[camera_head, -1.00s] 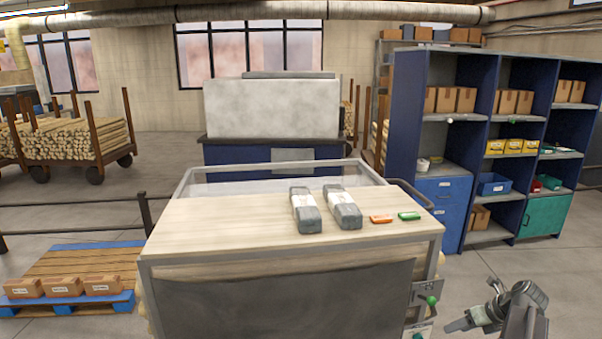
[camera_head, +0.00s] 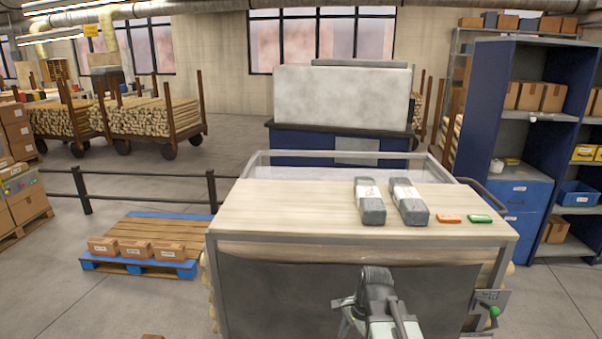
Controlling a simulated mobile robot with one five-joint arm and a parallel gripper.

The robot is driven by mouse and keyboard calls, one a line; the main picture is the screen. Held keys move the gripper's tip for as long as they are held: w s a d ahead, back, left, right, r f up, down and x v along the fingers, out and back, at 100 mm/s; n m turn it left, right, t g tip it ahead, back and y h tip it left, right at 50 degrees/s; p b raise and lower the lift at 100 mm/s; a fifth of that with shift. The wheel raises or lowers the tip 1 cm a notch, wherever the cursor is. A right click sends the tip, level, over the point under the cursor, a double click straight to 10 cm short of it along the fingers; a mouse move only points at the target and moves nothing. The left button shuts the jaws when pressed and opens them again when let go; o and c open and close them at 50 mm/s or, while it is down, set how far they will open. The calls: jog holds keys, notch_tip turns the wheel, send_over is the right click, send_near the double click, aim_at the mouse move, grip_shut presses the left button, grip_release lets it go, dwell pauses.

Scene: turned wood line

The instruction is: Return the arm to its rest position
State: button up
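My arm (camera_head: 383,305) shows at the lower middle of the head view, in front of the dark front panel of the workbench. It looks folded low, below the level of the bench top. My gripper (camera_head: 343,308) is at the arm's left side, partly hidden by the arm and small in the picture. I cannot tell whether its fingers are open or shut. I see nothing held in it.
The wood-topped bench (camera_head: 290,208) carries two grey wrapped blocks (camera_head: 371,207) (camera_head: 409,205), an orange piece (camera_head: 449,218) and a green piece (camera_head: 480,218). A blue shelf unit (camera_head: 487,100) stands right. A pallet with boxes (camera_head: 150,225) lies left, with open floor around it.

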jog(key=s+d+n, duration=0.1)
jog(key=n, duration=0.3)
jog(key=s+d+n+h, duration=0.1)
jog(key=n, duration=0.3)
jog(key=s+n+h, duration=0.1)
jog(key=n, duration=0.4)
jog(key=shift+d+f, duration=0.2)
jog(key=shift+d, duration=0.2)
